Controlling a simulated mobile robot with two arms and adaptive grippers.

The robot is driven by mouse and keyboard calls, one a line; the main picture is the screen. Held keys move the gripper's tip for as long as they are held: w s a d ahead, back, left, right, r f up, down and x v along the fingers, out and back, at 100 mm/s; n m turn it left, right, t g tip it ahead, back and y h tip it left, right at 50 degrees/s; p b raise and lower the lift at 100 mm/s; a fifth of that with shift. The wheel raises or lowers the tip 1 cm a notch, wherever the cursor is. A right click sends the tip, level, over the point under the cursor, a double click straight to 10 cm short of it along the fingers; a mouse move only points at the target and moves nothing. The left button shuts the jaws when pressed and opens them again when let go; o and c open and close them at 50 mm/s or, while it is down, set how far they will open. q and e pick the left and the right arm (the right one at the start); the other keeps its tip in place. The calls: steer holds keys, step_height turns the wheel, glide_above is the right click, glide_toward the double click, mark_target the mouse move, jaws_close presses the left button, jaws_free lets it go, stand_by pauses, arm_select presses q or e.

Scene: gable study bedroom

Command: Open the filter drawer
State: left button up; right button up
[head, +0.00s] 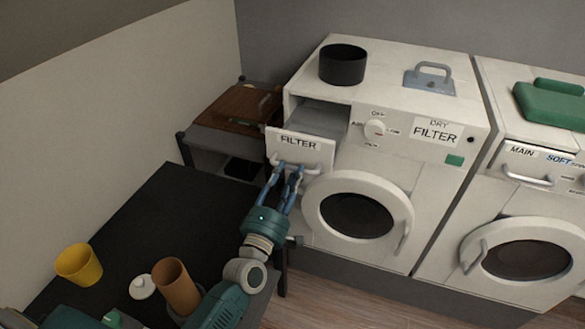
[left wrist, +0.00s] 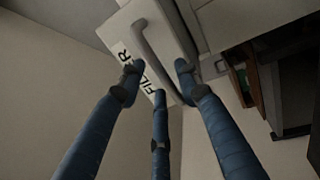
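The filter drawer (head: 301,151) is a white front marked FILTER at the upper left of the left white machine (head: 440,97). It stands pulled out, with its grey body showing behind the front. My left gripper (head: 287,172) is at the drawer's handle, with its blue fingers drawn in around it. In the left wrist view the handle (left wrist: 153,50) runs between the fingertips (left wrist: 158,72), and the drawer front (left wrist: 122,36) lies behind. The fingers partly hide the handle. My right gripper is not in view.
A black pot (head: 343,66) and a blue-grey handled item (head: 430,79) stand on the left machine. A second machine (head: 520,215) is at right. A dark table (head: 150,220) at left holds a yellow cup (head: 79,265) and a brown cup (head: 176,288), close under my left arm.

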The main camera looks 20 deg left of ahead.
arm_select(q)
steer(key=s+f, duration=0.1)
steer(key=s, duration=0.8)
steer(key=shift+a+f, duration=0.2)
steer(key=shift+f, duration=0.1)
steer(key=shift+f, duration=0.1)
